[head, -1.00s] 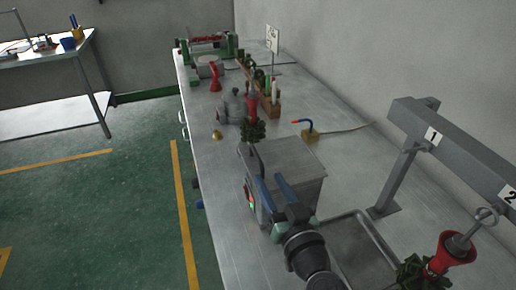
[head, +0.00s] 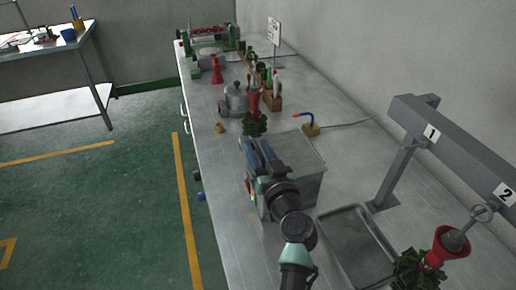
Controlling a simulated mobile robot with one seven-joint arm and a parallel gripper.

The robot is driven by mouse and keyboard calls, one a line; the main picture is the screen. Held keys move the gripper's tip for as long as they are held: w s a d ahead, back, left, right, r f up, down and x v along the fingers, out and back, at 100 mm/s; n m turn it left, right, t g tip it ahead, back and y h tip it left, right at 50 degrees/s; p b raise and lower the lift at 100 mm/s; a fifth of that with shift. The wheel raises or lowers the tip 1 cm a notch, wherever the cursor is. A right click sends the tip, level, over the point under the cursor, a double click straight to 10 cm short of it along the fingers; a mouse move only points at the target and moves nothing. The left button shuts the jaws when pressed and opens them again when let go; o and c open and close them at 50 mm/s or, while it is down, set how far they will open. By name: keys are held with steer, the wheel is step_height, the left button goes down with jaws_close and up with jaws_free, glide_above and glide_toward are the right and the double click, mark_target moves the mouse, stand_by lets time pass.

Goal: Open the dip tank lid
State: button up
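The dip tank (head: 308,188) is a grey metal box on the bench, with a small red and green light on its left face. Its flat grey top (head: 298,150) looks closed, with the lid lying level. The lid's handle at the left edge is hidden behind my gripper. My gripper (head: 259,146) has blue fingers, which are apart with a narrow gap. They reach over the tank's left edge, at the place of the handle. I cannot tell whether they touch it.
A shallow metal tray (head: 352,222) lies in front right. A grey numbered rack (head: 460,155) with another red cup (head: 447,243) stands at the right.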

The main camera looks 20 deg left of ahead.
jaws_close()
stand_by(1.2)
